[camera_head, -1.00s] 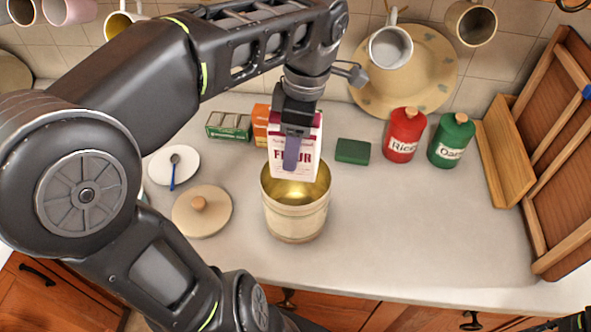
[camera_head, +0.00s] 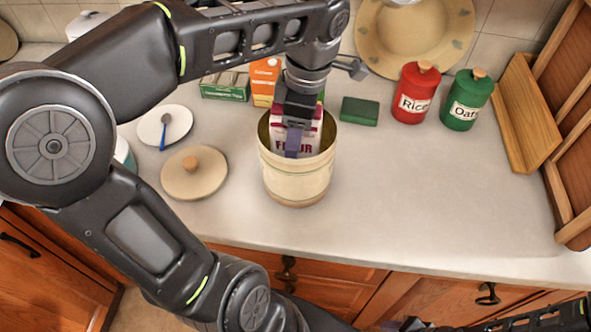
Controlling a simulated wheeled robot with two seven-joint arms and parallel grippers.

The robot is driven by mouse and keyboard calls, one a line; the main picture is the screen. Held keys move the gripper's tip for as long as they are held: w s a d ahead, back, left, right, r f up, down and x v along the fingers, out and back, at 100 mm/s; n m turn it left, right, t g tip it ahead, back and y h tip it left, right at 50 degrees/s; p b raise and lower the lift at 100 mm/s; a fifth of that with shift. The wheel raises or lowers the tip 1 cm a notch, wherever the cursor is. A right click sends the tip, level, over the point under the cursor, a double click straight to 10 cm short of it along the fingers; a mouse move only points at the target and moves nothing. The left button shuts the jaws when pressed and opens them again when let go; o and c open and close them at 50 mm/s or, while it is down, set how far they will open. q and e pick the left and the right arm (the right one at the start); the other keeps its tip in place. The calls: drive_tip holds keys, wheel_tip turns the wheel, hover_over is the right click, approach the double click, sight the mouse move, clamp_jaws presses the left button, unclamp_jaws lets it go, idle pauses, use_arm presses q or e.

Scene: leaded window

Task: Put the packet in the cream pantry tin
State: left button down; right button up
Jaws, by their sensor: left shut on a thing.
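The flour packet (camera_head: 310,138), white with dark red print, is upright with its lower part inside the cream pantry tin (camera_head: 297,180). The tin's near wall hides the packet's bottom, so I cannot tell whether it touches the tin's floor. My left gripper (camera_head: 293,140) is shut on the packet from above, its finger at about the height of the tin's rim. The tin stands open on the counter, and its round lid (camera_head: 194,176) with a wooden knob lies to its left. Of my right arm only dark parts show at the bottom right; its gripper cannot be made out.
A white saucer (camera_head: 178,117) with a blue spoon lies left. Behind the tin stand a green box (camera_head: 225,90), an orange carton (camera_head: 264,76) and a green block (camera_head: 359,111). Red (camera_head: 415,93) and green (camera_head: 466,100) canisters stand right, near a wooden rack (camera_head: 560,150). The counter's front right is clear.

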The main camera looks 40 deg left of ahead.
use_arm(q)
wheel_tip(320, 180, down, 2)
drive_tip(key=shift+f, duration=0.1)
use_arm(e)
drive_tip(key=shift+f, duration=0.15)
use_arm(q)
wheel_tip(320, 180, down, 4)
drive_tip(key=shift+f+p, duration=0.25)
drive_tip(key=shift+p, duration=0.1)
drive_tip(key=shift+f, duration=0.15)
drive_tip(key=shift+c, duration=2.4)
unclamp_jaws()
use_arm(e)
drive_tip(key=shift+f, duration=0.1)
